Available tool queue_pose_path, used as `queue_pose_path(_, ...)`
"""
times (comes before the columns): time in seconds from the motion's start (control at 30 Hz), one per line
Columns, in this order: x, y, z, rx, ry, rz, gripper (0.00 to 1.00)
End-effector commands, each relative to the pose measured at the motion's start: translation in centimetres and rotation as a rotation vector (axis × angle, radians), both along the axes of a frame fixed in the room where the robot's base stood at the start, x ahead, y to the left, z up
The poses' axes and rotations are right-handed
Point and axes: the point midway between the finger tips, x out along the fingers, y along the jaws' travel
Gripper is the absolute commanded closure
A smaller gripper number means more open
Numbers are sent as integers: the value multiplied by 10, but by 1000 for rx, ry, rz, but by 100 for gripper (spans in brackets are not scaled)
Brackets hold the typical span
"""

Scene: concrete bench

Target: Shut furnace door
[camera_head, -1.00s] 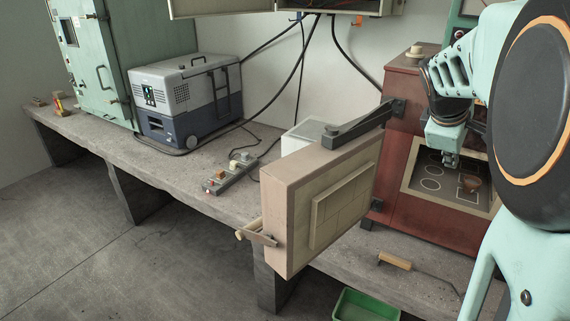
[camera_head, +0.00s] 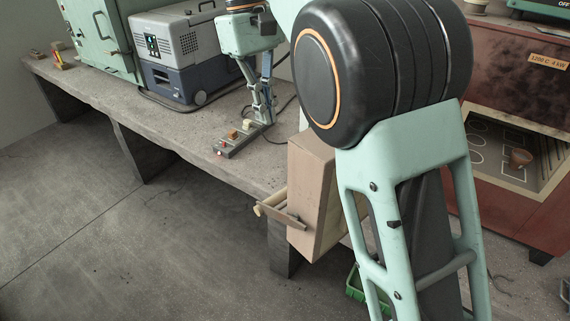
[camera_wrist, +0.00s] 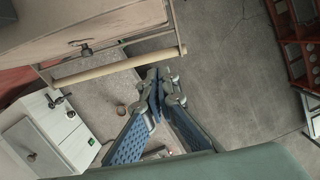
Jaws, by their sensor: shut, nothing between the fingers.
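My arm hides much of the door and the hinge side. The door's handle bar (camera_head: 280,212) sticks out at the left; in the wrist view the wooden bar (camera_wrist: 118,68) crosses the upper left. My gripper (camera_wrist: 158,85) is shut and empty, beside the bar's right end and apparently apart from it. In the head view my gripper (camera_head: 265,120) appears by the power strip.
A power strip (camera_head: 240,138) lies on the concrete bench (camera_head: 190,130). A grey-blue cooler box (camera_head: 180,50) and a green cabinet (camera_head: 95,40) stand behind to the left. A white box (camera_wrist: 50,135) shows in the wrist view. A green tray (camera_head: 356,285) is low down. Floor at left is clear.

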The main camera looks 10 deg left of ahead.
Motion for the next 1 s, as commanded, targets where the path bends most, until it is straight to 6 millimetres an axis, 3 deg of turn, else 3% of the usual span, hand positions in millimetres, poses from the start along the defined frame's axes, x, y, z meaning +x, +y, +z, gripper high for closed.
queue_pose_path(0.1, -18, 13, -3, -20, 48, 4, 100)
queue_pose_path(0.37, -27, 11, -23, -28, 62, 3, 100)
queue_pose_path(0.83, -39, -6, -105, -27, 61, 3, 100)
queue_pose_path(1.0, -52, -24, -100, -25, 58, 4, 100)
